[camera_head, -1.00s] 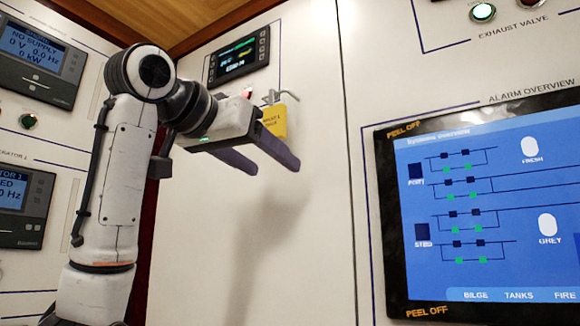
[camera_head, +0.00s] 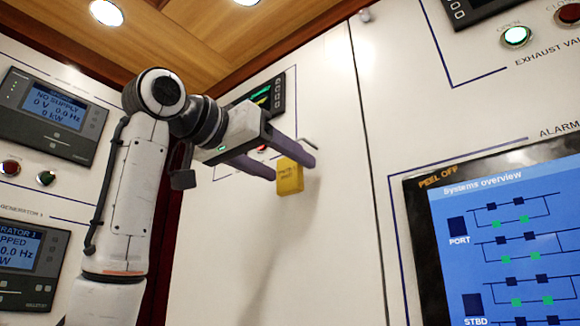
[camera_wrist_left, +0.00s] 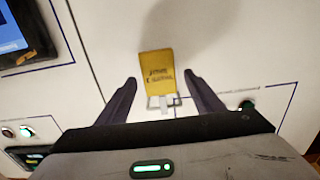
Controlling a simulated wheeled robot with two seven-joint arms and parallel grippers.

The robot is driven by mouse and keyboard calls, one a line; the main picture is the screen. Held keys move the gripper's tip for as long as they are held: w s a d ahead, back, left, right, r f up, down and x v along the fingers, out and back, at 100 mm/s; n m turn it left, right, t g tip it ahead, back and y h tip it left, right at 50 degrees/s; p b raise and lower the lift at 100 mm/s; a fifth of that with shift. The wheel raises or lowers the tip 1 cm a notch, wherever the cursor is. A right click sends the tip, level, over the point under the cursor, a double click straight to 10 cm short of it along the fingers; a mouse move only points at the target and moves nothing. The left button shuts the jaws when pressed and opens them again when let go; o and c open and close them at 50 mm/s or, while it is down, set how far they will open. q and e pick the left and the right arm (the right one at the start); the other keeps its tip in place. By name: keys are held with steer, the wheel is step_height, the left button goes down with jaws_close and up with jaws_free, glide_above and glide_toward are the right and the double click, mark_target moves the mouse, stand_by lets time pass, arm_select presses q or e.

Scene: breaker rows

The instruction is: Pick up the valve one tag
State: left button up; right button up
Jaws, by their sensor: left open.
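The yellow valve tag (camera_head: 289,176) hangs on the white panel below a small grey hook (camera_head: 308,145); its small dark print is hard to read. In the left wrist view the tag (camera_wrist_left: 158,65) lies between and just beyond the fingertips, with its metal hook (camera_wrist_left: 163,103) nearer the palm. My left gripper (camera_head: 292,171) is open, with one finger on each side of the tag in the picture. I cannot tell whether either finger touches it. My right gripper is not in view.
A small display (camera_head: 264,95) is on the panel behind my left gripper. A large alarm screen (camera_head: 505,245) is at the right, and generator displays (camera_head: 50,115) are at the left. The white panel below the tag is clear.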

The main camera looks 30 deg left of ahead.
arm_select(q)
steer(key=w, duration=0.2)
steer(key=shift+w+d, duration=0.1)
steer(key=shift+w, duration=0.2)
steer(key=c, duration=1.1)
steer(key=shift+r, duration=0.2)
